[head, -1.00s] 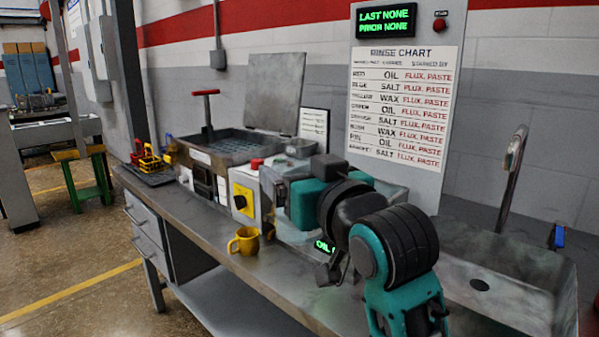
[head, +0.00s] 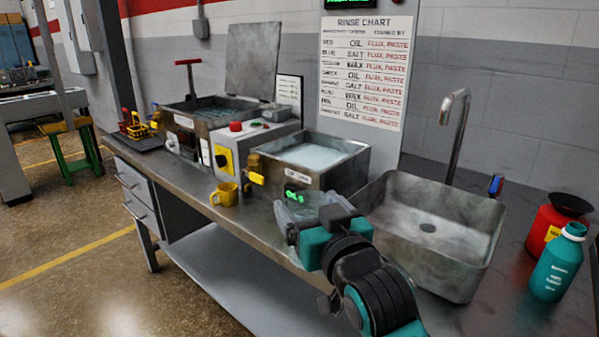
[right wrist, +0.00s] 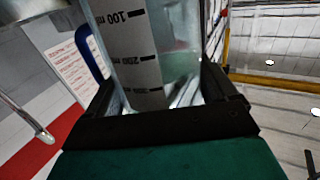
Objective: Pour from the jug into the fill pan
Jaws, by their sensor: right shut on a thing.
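The jug (head: 302,207) is clear, and black volume marks show on its wall in the right wrist view (right wrist: 140,55). My right gripper (head: 316,222) is shut on it, in front of the water-filled tank near the bench's front edge. The jug's contents and exact tilt are hard to tell. A small metal pan (head: 275,113) sits on top of the grey control box, to the left of and behind the jug; I cannot tell for sure that it is the fill pan. It is apart from the jug. My left gripper is out of view.
The tank (head: 347,172) is behind the jug. A sink (head: 440,265) with a tall tap (head: 455,125) is to the right. A teal bottle (head: 556,268) and red can (head: 548,232) stand at far right.

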